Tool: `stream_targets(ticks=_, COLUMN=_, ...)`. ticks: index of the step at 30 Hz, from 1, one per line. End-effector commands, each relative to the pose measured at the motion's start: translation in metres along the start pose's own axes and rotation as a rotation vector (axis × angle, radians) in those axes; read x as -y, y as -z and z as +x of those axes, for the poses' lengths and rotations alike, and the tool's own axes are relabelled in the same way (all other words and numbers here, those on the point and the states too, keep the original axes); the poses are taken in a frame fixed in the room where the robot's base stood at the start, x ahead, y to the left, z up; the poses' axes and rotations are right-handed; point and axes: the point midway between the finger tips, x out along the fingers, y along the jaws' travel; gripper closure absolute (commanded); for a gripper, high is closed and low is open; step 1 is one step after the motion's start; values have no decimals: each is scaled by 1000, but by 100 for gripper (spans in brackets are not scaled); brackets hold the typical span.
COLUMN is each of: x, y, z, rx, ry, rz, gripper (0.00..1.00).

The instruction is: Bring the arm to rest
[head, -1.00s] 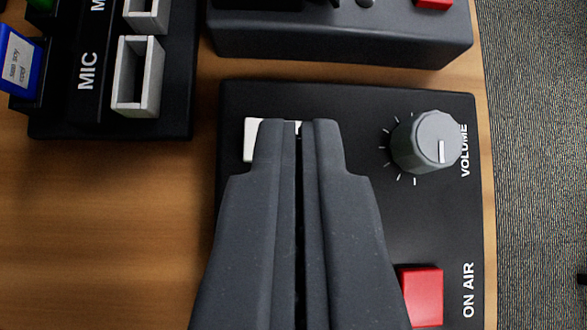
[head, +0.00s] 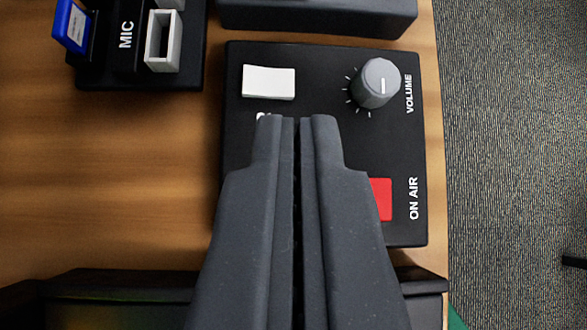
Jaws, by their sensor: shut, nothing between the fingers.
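My gripper (head: 297,122) is in the lower middle of the head view, with its two dark grey fingers side by side and shut, nothing between them. Its tips show in front of a black control panel (head: 310,60). The panel carries a white rocker switch (head: 268,82), a grey volume knob (head: 376,84) and a red ON AIR button (head: 381,198). The switch shows just beyond the fingertips, to their left. The fingers hide part of the panel, a label below the switch and the left part of the red button.
Another dark box (head: 318,17) is at the top. A dark object (head: 120,286) lies along the bottom left. Bare wood table (head: 110,180) lies left of the panel.

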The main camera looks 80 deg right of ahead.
Motion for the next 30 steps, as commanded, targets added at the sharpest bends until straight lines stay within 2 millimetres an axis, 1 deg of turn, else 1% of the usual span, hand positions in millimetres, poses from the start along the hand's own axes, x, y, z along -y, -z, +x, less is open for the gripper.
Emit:
stream_targets(ticks=7, x=-1, y=1, z=-1, rx=-1, ry=1, rz=0, gripper=100)
stream_targets(ticks=11, x=-8, y=14, z=-14, rx=-10, ry=12, rz=-5, gripper=100)
stream_targets(ticks=14, x=-20, y=36, z=-38, rx=-29, ry=34, rz=-15, gripper=100)
stream_targets(ticks=18, x=-43, y=70, z=-80, rx=-57, ry=76, rz=-35, gripper=100)
stream_targets(ticks=20, x=-53, y=82, z=-100, rx=-71, ry=98, rz=-46, gripper=100)
stream_targets(ticks=21, x=-59, y=91, z=-113, rx=-82, ry=114, rz=-52, gripper=100)
stream_targets(ticks=23, x=-69, y=102, z=-133, rx=-98, ry=137, rz=-61, gripper=100)
stream_targets(ticks=24, x=-76, y=110, z=-147, rx=-109, ry=154, rz=-66, gripper=100)
stream_targets(ticks=26, x=-86, y=118, z=-165, rx=-123, ry=175, rz=-77, gripper=100)
stream_targets(ticks=27, x=-94, y=124, z=-179, rx=-134, ry=191, rz=-81, gripper=100)
stream_targets(ticks=29, x=-104, y=133, z=-199, rx=-153, ry=217, rz=-91, gripper=100)
stream_targets(ticks=30, x=-111, y=138, z=-214, rx=-168, ry=236, rz=-97, gripper=100)
